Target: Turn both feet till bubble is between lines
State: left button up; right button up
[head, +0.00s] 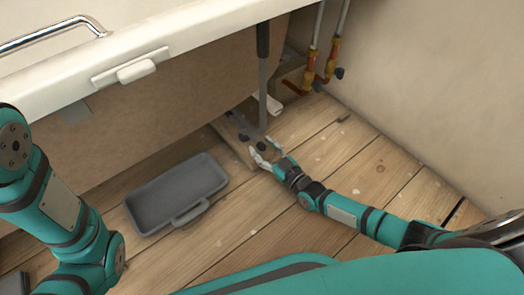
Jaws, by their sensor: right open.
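A white bath (190,45) with a brown underside panel fills the upper left. A small pale level (137,70) sits on its front rim; its bubble and lines are too small to read. Small dark knobs, which look like the feet (243,138), are low under the bath, beside a wooden board (229,128) on the floor. My right gripper (263,153) is open at the near end of this board, close to the knobs; contact cannot be told. My left arm shows at the left edge, but its gripper is out of view.
A grey open tray (177,192) with a handle lies on the plank floor (330,165), left of my right gripper. A grey bar with a black handle (263,40) stands upright above the knobs. Pipes with brass valves (310,70) rise at the back near the wall (430,90).

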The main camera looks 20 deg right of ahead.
jog(key=shift+w+a, duration=0.15)
jog(key=shift+w, duration=0.25)
jog(key=shift+c, duration=0.3)
grip_shut()
